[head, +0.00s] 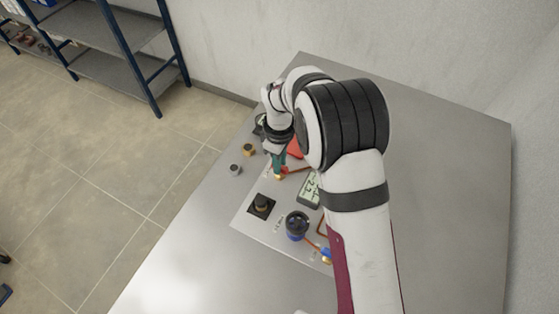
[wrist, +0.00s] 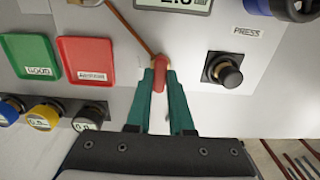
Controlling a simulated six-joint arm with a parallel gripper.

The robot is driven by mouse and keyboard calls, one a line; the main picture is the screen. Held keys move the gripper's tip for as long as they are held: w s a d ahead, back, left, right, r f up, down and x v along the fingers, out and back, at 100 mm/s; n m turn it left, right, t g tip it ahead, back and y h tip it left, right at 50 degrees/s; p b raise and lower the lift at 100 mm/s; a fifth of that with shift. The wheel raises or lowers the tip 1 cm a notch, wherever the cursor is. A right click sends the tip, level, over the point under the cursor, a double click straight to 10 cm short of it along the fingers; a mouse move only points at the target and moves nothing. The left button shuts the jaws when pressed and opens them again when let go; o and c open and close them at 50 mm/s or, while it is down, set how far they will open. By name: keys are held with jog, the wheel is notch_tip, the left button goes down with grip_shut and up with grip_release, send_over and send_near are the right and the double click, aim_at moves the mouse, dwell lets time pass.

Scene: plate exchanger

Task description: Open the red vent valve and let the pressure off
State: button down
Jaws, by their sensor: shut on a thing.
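The red vent valve (wrist: 160,79) shows in the wrist view as a small red handle at the lower end of a thin copper pipe (wrist: 133,30). My gripper (wrist: 161,88) has its two teal fingers shut on the red handle, one on each side. The fingers hide part of the handle and what lies beneath it. In the head view my gripper (head: 279,168) points down at the panel, left of the gauge. A digital gauge (head: 308,190) stands nearby; its screen (wrist: 173,3) is cut off at the top of the wrist view, so I cannot read it fully.
A black push button (wrist: 226,73) marked PRESS is right of my gripper. A red labelled pad (wrist: 88,50) and a green one (wrist: 30,48) are left. Several round capped pieces, one yellow (wrist: 44,116), lie lower left. A dark handwheel (head: 297,224) is nearer the panel's front.

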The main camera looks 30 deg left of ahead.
dwell(0.5)
jog(key=c, duration=0.8)
grip_release()
jog(key=shift+r, duration=0.1)
notch_tip(320, 180, up, 16)
